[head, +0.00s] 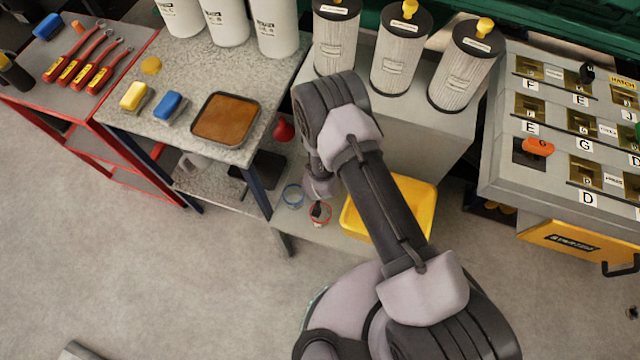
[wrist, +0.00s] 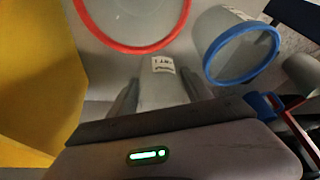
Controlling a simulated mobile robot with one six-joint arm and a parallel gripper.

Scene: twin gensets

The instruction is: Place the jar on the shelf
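A clear jar with a red rim stands below my gripper in the head view (head: 327,219). In the wrist view its pale, labelled body (wrist: 163,88) lies between my two fingers. A second clear jar with a blue rim (wrist: 218,40) is to the right of it in the wrist view, and its rim shows up-left of the red one in the head view (head: 287,187). My gripper (wrist: 160,88) reaches down with one finger on each side of the red-rimmed jar. Whether the fingers touch it is not clear. My arm hides part of this area in the head view.
A yellow bin (head: 420,200) is close to my gripper on the right. The grey workbench (head: 185,65) with its lower shelf (head: 225,186) stands to the left. White filter canisters (head: 396,60) stand above, on a grey cabinet. The floor at lower left is mostly clear.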

